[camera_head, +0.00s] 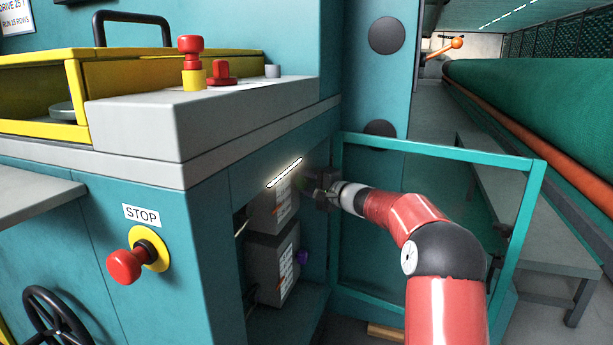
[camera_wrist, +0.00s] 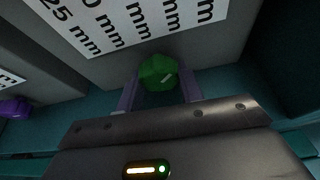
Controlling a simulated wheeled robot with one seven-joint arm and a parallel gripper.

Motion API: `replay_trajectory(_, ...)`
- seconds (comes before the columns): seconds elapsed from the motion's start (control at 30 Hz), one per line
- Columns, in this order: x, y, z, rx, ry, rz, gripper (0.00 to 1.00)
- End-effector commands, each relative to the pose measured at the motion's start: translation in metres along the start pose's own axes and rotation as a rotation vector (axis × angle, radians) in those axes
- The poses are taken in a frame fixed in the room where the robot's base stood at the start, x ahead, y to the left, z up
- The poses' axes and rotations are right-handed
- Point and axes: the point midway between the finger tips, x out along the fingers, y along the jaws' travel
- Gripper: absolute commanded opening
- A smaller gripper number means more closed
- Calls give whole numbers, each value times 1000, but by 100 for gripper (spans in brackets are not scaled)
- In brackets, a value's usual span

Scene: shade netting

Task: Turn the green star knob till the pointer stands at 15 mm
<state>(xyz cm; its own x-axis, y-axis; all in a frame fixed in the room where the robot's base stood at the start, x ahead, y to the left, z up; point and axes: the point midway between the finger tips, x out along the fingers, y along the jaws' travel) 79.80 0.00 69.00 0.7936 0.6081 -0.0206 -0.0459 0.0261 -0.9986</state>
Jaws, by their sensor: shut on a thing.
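The green star knob (camera_wrist: 157,70) sits on the underside edge of a grey box, between my two fingers in the wrist view. A short pale mark shows on it. My gripper (camera_wrist: 158,88) is shut on this knob. In the head view my gripper (camera_head: 312,186) reaches into the open cabinet at the upper grey box (camera_head: 262,208), and the knob is mostly hidden by it. A white scale label (camera_wrist: 130,22) with mm figures shows above the knob; "25 mm" reads at its left end. I cannot make out where the pointer stands.
A purple knob (camera_head: 303,257) is on the lower grey box (camera_head: 268,262); it also shows in the wrist view (camera_wrist: 14,107). A lit strip (camera_head: 285,172) is above the boxes. The teal door frame (camera_head: 517,240) stands open around my arm. A red stop button (camera_head: 125,266) is at left.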

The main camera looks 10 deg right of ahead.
Motion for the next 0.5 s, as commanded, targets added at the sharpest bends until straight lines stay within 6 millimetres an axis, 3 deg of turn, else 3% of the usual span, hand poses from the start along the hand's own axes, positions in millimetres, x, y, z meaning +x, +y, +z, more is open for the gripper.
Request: replay_trajectory(0.5,0,-7,0,415,-1,175,14)
